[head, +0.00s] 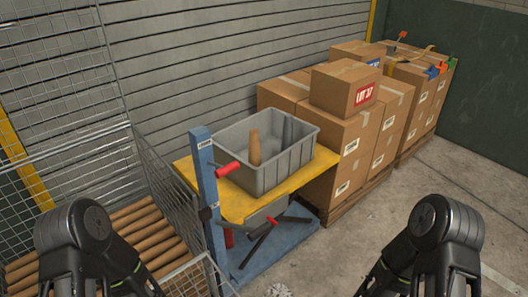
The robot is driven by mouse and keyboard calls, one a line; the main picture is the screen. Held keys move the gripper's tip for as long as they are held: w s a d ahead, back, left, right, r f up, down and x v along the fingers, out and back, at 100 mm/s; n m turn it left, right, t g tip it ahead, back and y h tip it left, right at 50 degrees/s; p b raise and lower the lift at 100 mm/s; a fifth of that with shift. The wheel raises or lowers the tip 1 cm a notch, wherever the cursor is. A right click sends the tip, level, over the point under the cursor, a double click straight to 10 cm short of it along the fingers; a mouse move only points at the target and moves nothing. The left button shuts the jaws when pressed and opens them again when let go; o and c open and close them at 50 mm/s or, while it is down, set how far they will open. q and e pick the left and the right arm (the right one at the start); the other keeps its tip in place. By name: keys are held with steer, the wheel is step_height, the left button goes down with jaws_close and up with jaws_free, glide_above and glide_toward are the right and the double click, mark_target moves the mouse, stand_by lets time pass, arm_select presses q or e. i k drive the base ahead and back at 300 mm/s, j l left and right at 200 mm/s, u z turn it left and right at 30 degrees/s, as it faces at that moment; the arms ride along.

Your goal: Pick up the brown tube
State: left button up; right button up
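A brown tube (254,147) stands nearly upright in the grey bin (283,177), with its top end near the rim and its lower end inside. The bin sits on a yellow platform (236,205) of a blue lift stand (204,180). Several long brown tubes (140,222) also lie in the wire cage at the lower left. My two arms show only as dark joints at the bottom left and bottom right. Neither gripper's fingers can be seen, and both arms are apart from the bin.
Stacked cardboard boxes (340,140) on pallets stand right of and behind the bin. A wire mesh cage (165,185) stands close on the left. A red handle (228,169) sticks out at the stand. Concrete floor (345,240) is clear at front right.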

mark_target(254, 146)
steer(key=i+l, duration=0.3)
steer(key=l, duration=0.15)
steer(key=i+l, duration=0.6)
steer(key=l, duration=0.25)
steer(key=i+l, duration=0.3)
steer(key=l, duration=0.15)
steer(key=i+l+u, duration=0.1)
steer(key=i+l, duration=0.2)
steer(key=l, duration=0.15)
